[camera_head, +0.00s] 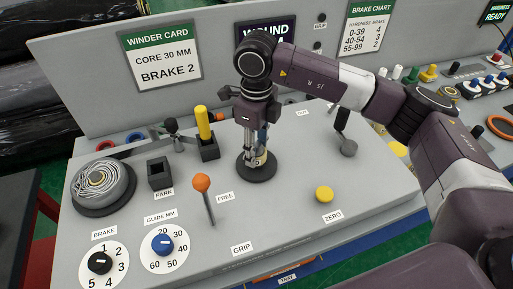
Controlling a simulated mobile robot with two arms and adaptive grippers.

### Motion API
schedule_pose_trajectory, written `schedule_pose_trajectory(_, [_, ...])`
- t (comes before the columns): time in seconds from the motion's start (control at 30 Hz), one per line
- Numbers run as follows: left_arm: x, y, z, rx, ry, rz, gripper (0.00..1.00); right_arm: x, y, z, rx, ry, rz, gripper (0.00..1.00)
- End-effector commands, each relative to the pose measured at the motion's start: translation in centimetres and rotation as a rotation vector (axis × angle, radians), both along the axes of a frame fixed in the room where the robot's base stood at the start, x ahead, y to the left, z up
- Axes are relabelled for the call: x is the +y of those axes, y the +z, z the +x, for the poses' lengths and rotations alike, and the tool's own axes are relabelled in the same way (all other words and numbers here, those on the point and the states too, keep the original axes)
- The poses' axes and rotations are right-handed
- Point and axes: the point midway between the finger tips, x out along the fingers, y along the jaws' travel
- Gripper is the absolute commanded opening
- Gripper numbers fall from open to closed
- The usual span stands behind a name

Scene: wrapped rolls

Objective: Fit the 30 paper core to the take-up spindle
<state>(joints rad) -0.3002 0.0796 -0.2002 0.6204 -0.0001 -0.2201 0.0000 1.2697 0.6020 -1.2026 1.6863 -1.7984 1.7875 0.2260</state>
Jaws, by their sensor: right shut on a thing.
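My right gripper (259,152) points straight down over a round black base (256,172) near the middle of the grey panel. It is shut on a small pale tan piece (261,159), which looks like the paper core but is mostly hidden by the fingers. Any spindle post on the base is hidden, so I cannot tell whether the core is around it or only above it. The winder card (161,58) reads core 30 mm, brake 2. My left gripper is not in view.
A yellow cylinder (203,122) stands in a black holder; an empty-looking black socket (160,175) is beside it. An orange-knobbed lever (202,185), wire spool (103,186), brake dial (100,263), blue guide dial (163,245) and yellow button (324,194) surround the base. The front middle is clear.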

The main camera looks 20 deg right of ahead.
Motion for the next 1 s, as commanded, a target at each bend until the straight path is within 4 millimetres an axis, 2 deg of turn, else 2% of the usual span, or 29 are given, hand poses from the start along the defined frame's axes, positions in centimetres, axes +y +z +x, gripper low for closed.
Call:
schedule_pose_trajectory(0.73, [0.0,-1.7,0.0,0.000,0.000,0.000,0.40,0.0,-2.0,0.0,0.000,0.000,0.000,0.13])
schedule_pose_trajectory(0.77, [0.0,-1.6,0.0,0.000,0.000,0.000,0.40,0.0,-1.8,0.0,0.000,0.000,0.000,0.40])
schedule_pose_trajectory(0.9, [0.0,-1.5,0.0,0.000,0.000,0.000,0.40,0.0,-1.8,0.0,0.000,0.000,0.000,0.55])
schedule_pose_trajectory(1.0, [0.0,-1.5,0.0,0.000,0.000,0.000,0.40,0.0,-1.8,0.0,0.000,0.000,0.000,0.57])
